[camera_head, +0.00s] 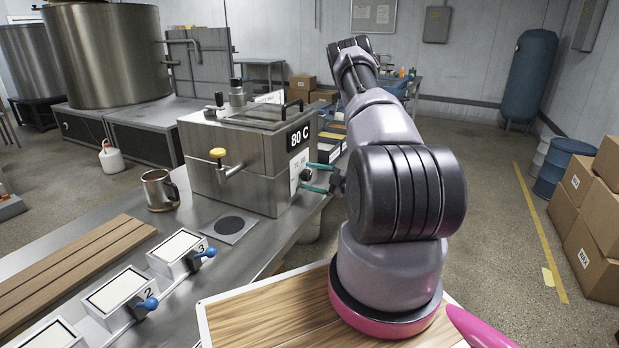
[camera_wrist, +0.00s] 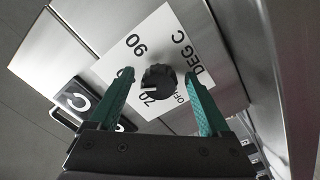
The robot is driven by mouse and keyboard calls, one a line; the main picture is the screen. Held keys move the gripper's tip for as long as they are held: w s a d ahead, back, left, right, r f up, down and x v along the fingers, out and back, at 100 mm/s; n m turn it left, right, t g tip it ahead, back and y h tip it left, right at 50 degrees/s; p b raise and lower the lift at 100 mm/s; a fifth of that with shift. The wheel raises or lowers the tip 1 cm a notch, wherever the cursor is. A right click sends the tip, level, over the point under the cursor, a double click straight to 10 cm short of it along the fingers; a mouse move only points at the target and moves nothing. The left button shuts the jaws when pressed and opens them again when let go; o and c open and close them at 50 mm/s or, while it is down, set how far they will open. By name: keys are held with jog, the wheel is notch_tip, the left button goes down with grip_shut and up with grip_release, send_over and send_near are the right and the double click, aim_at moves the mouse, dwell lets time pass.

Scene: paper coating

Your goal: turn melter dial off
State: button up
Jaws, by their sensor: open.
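The melter (camera_head: 232,160) is a steel box on the bench, with a sign reading 80 C and a yellow-knobbed tap on its front. Its black round dial (camera_wrist: 158,80) sits on a white plate (camera_wrist: 135,45) marked 90, 70, OFF and DEG C. A pale mark on the dial's edge lies near the 70. My gripper (camera_wrist: 158,75) is open, with one teal finger on each side of the dial and gaps between. In the head view, my gripper (camera_head: 306,175) is at the melter's right side, where the dial is too small to make out.
A steel mug (camera_head: 158,190) and a dark round pad (camera_head: 229,225) are on the bench near the melter. A wooden board (camera_head: 270,315) lies below my arm. Boxes (camera_head: 600,215) stand at the right.

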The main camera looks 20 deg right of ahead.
jog(key=shift+w+a, duration=0.15)
jog(key=shift+w, duration=0.05)
grip_shut()
